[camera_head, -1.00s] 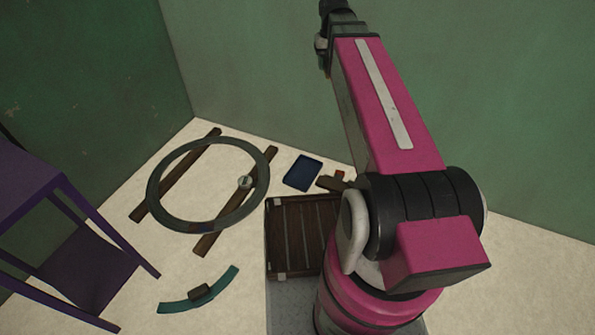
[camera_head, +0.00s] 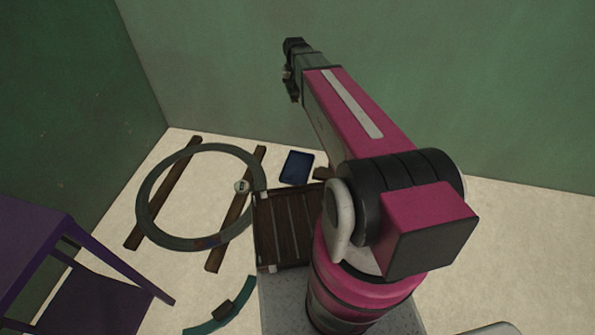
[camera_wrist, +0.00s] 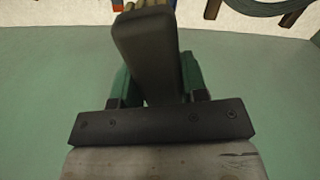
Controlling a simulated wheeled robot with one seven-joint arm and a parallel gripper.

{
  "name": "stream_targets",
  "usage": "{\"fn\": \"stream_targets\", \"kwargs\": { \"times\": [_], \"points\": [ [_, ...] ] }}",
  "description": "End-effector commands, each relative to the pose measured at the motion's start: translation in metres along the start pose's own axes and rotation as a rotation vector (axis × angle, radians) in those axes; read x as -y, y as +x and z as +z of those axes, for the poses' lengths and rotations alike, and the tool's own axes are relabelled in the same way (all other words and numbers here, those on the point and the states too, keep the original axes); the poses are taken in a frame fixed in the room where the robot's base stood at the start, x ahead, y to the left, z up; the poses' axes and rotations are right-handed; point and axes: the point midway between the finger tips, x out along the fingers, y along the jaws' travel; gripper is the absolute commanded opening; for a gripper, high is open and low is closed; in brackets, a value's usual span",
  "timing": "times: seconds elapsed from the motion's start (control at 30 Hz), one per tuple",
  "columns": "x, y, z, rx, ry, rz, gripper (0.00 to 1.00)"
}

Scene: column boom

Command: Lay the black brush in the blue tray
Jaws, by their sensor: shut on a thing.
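The black brush (camera_wrist: 148,45) fills the middle of the wrist view, its block pointing away from my wrist with pale bristles at the far end. My gripper (camera_wrist: 155,85) is shut on it, with a green finger on either side. In the head view my gripper (camera_head: 291,85) is at the end of the raised arm, seen against the green wall; the brush is too small to make out there. The blue tray (camera_head: 297,167) lies on the pale floor below my gripper, and looks empty. A sliver of blue at the wrist view's top edge may be the tray.
A grey-green ring (camera_head: 146,205) lies across two dark wooden beams (camera_head: 225,236) left of the tray. A dark slatted panel (camera_head: 285,230) lies nearer me. A teal curved piece (camera_head: 238,305) and a purple stand (camera_head: 40,245) are at lower left. Green walls (camera_head: 450,80) close the back.

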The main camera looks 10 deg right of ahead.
Motion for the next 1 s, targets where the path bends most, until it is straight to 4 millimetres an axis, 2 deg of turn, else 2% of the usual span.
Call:
{"fn": "stream_targets", "kwargs": {
  "times": [0.03,0.5,0.73,1.0],
  "points": [
    [0.003,0.018,-0.007,0.004,0.009,0.001,0.1],
    [0.023,0.167,-0.026,0.004,0.105,0.0,0.1],
    [0.03,0.244,-0.025,0.003,0.151,0.0,0.1],
    [0.037,0.337,-0.014,0.003,0.206,0.0,0.1]
  ]
}}
